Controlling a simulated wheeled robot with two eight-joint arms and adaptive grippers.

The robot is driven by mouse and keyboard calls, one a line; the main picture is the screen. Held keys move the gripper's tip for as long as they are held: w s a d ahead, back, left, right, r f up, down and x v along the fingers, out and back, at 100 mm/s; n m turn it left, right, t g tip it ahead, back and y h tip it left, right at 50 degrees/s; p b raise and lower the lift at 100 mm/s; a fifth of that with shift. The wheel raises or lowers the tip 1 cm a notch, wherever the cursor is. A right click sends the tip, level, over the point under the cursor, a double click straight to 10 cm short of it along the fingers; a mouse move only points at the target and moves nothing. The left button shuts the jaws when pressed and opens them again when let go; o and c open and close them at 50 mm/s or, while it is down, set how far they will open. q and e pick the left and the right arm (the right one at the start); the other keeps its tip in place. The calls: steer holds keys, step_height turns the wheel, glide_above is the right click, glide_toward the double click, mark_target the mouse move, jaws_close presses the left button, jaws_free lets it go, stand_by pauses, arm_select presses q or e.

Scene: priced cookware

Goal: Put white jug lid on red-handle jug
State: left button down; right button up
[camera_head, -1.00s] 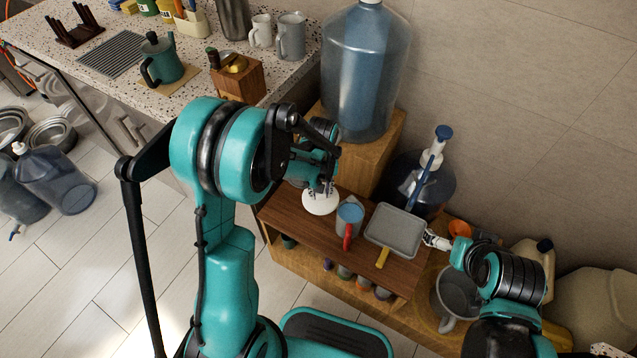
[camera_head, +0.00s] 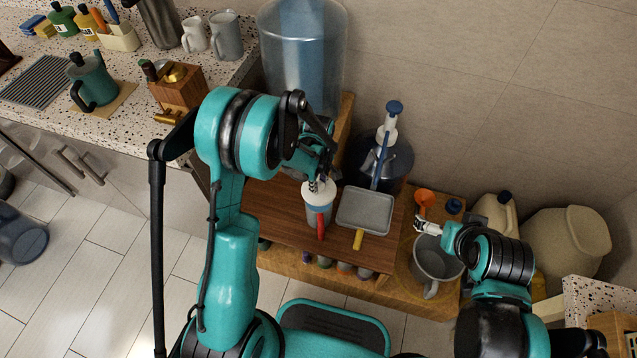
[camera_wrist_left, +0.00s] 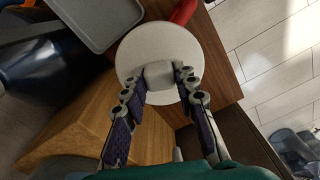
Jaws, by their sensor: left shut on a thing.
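The white jug lid (camera_head: 317,188) is a round disc with a knob. My left gripper (camera_head: 319,180) is shut on that knob. In the left wrist view the two fingers (camera_wrist_left: 161,80) pinch the knob and the lid (camera_wrist_left: 160,38) lies broad below them. The red-handle jug (camera_head: 319,216) stands on the wooden shelf, directly under the lid. Its red handle (camera_head: 321,230) points toward the front, and also shows at the lid's edge in the left wrist view (camera_wrist_left: 183,11). The lid hides the jug's opening; I cannot tell whether it is seated or just above. My right gripper (camera_head: 428,227) is off to the right.
A grey square pan (camera_head: 365,210) with a yellow handle sits close to the jug's right. A large grey pot (camera_head: 436,262) is below my right gripper. A big water bottle (camera_head: 300,60) stands behind. The shelf's brown top (camera_head: 270,215) is clear left of the jug.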

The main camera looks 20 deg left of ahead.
arm_select(q)
steer(key=shift+f+b, duration=1.9)
steer(key=shift+f, duration=0.55)
steer(key=shift+f, duration=0.15)
steer(key=shift+f, duration=0.55)
steer(key=shift+f, duration=0.1)
steer(key=shift+c, duration=2.3)
jaws_free()
step_height(320, 180, up, 12)
